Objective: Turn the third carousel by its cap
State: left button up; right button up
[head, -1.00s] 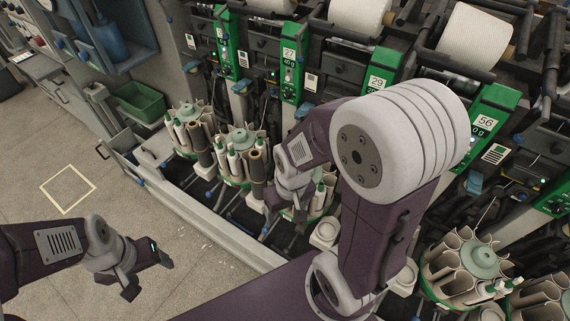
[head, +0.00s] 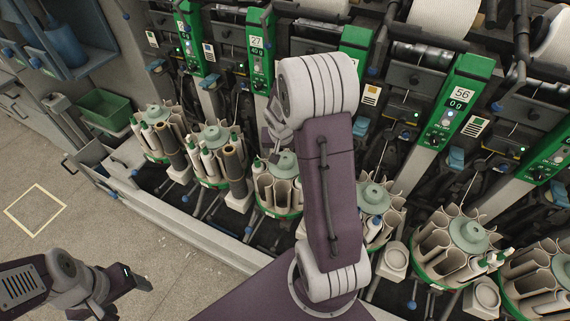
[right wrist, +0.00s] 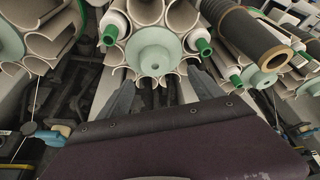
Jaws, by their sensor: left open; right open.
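The third carousel from the left (head: 280,196) has a green base ring, beige tubes, a few green-tipped bobbins and a pale green cap (head: 284,162). My right gripper (head: 270,148) is just behind and above this carousel, partly hidden by its own arm. In the right wrist view, a carousel cap (right wrist: 155,52) lies close to the two grey fingers of my right gripper (right wrist: 162,92), which are spread apart and empty. This looks like the third carousel; contact cannot be made out. My left gripper (head: 122,297) is open and empty over the floor at lower left, far from the carousels.
Carousels stand close on both sides: the second (head: 222,160), with brown tubes, and the fourth (head: 376,203), partly behind my right arm. Green numbered panels (head: 450,100) and machine parts crowd the back.

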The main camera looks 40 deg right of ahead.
aim_at(285, 158)
jog(key=x, duration=0.3)
jog(key=b+x, duration=0.1)
jog(key=x, duration=0.2)
jog(key=s+b+x, duration=0.1)
jog(key=x, duration=0.2)
jog(key=shift+d+f, duration=0.15)
jog(key=shift+d, duration=0.15)
jog(key=shift+w, duration=0.1)
grip_shut()
